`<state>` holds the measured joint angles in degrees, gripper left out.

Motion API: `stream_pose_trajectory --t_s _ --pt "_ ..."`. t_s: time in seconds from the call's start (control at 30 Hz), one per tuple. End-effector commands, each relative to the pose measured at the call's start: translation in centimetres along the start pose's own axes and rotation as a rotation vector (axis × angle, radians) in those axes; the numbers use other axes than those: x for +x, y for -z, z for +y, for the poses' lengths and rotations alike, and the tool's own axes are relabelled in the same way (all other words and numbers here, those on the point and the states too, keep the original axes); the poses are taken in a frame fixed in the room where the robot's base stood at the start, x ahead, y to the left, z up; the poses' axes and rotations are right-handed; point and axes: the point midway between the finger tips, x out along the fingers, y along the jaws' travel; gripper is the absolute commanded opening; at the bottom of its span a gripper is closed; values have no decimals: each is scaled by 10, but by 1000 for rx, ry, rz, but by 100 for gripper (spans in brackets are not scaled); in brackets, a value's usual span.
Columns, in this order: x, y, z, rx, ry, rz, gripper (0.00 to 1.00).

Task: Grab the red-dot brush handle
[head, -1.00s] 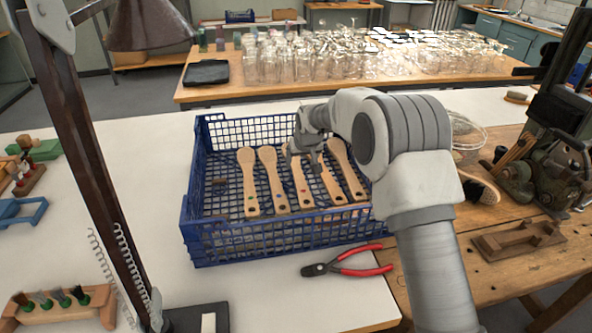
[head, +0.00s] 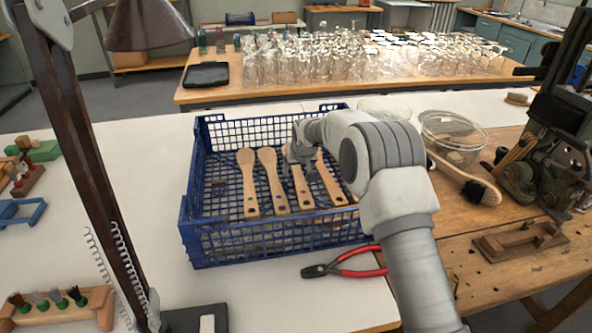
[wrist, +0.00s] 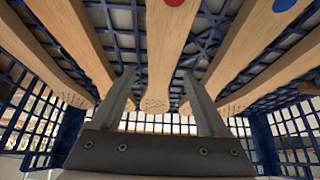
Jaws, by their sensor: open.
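The red-dot brush handle (head: 302,192) is a pale wooden handle lying in the blue crate (head: 215,245), third from the left, its red dot at the near end. My gripper (head: 299,166) is over its upper part, hiding some of it. In the wrist view the red-dot handle (wrist: 168,40) runs between the two open fingers (wrist: 158,76), with one finger to each side. It is not gripped, and how far down the fingers reach beside it is hard to tell.
A green-dot handle (head: 249,185) and a blue-dot handle (head: 274,182) lie to the left, and another handle (head: 330,183) close to the right. Red pliers (head: 345,262) lie before the crate. A lamp post (head: 85,150) stands at the left.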

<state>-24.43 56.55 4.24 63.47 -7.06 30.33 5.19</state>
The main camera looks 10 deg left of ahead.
Motion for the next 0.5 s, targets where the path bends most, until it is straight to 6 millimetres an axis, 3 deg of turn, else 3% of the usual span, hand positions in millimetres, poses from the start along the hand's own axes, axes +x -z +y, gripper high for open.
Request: stream_pose_trajectory --t_s 0.2,0.5 --pt "3 -2 0 0 0 0 76" --pt "2 -2 0 0 0 -1 22"
